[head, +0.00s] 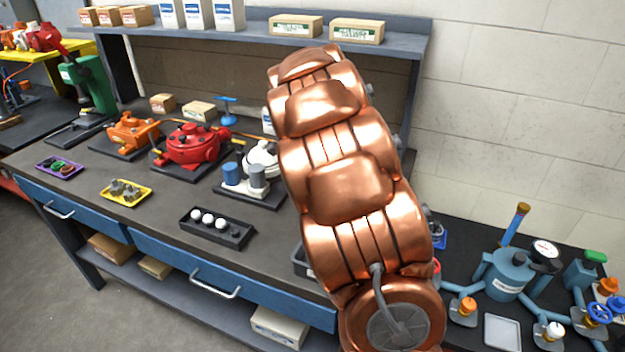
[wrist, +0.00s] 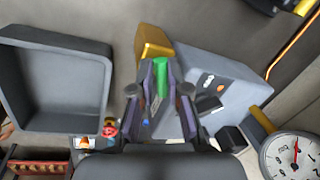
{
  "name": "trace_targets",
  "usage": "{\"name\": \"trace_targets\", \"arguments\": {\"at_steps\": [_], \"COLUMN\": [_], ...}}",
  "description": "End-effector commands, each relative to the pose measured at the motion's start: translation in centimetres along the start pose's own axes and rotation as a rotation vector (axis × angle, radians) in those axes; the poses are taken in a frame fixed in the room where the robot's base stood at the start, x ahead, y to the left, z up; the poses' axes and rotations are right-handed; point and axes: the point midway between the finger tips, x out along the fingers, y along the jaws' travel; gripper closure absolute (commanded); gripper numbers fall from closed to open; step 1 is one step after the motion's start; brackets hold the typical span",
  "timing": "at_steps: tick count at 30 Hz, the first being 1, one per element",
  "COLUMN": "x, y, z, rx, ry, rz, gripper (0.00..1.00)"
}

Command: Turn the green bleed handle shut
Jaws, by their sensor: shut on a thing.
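My gripper (wrist: 163,98) is seen from behind in the wrist view, its two dark fingers near the picture's middle. A small green piece, which looks like the green bleed handle (wrist: 160,71), shows between the fingertips, and the gripper is shut on it. How far the handle is turned cannot be told. It sits close to a grey housing (wrist: 215,80) with an orange button and a yellow part at its left. In the head view my copper arm hides the gripper and the handle.
An empty grey tray (wrist: 102,62) lies left of my gripper, and a round gauge (wrist: 287,167) is at lower right. In the head view a blue pot (head: 508,284) with pipes, a green-capped block (head: 583,274) and orange and blue valves stand on the dark bench at right.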

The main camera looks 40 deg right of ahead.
Motion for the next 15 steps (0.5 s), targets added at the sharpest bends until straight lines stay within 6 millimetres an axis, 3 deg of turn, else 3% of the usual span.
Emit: {"name": "trace_targets", "arguments": {"at_steps": [15], "x": [-0.08], "y": [-0.32], "z": [0.00], "rx": [0.339], "ry": [0.069], "rz": [-0.005], "gripper": [1.00]}}
